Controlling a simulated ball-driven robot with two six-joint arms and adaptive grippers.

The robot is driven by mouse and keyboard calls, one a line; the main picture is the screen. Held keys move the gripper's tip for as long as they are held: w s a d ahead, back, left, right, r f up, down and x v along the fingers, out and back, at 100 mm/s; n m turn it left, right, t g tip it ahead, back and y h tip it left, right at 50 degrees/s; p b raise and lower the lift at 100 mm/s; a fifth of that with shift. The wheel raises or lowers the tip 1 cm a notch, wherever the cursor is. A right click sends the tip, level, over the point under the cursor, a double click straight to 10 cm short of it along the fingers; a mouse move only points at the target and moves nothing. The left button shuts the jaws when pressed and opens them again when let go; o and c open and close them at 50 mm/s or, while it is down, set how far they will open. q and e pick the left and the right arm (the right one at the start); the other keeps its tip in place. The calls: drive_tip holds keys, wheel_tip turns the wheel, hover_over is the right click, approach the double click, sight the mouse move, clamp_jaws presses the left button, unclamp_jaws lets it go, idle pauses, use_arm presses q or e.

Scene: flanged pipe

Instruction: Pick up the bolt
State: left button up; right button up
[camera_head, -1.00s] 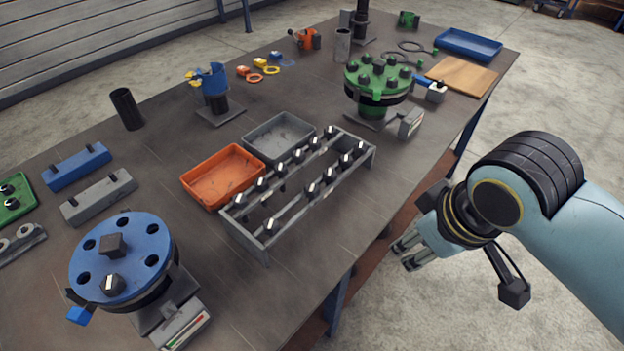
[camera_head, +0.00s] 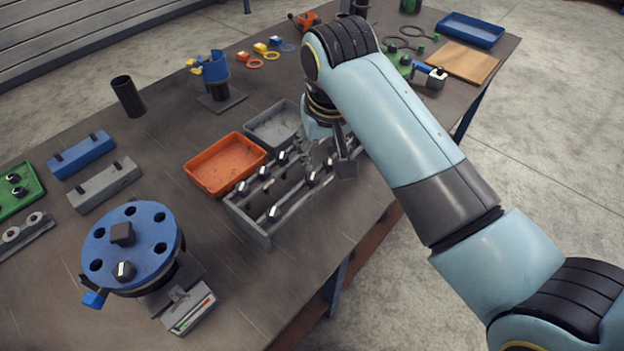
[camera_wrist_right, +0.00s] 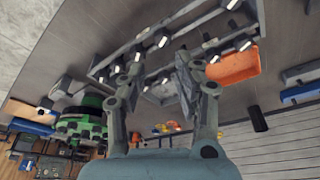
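Several dark bolts with shiny head faces, such as one bolt (camera_head: 273,213), stand in two rows in a grey rack (camera_head: 243,224) in the head view. My right gripper (camera_head: 318,152) is over the rack's far part, its fingers partly hidden by my wrist. In the right wrist view the right gripper (camera_wrist_right: 155,88) has its fingers spread apart with nothing between them. More bolts show there, including one bolt (camera_wrist_right: 162,38) beyond the fingertips. I cannot tell whether a finger touches a bolt. The far-end bolts are hidden by my arm in the head view. My left gripper is out of view.
An orange tray (camera_head: 198,181) and a grey tray (camera_head: 254,138) lie behind the rack. A blue flange (camera_head: 145,248) with one bolt in a hole stands front left. My arm hides much of the green flange (camera_head: 398,60). A black tube (camera_head: 127,97) stands at the left.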

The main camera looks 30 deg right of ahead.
sight(313, 176)
drive_tip(key=x, duration=0.3)
drive_tip(key=p+x, duration=0.1)
drive_tip(key=x, duration=0.6)
drive_tip(key=shift+w+a+f, duration=0.1)
drive_tip(key=shift+w+f, duration=0.2)
drive_tip(key=shift+w, duration=0.1)
clamp_jaws()
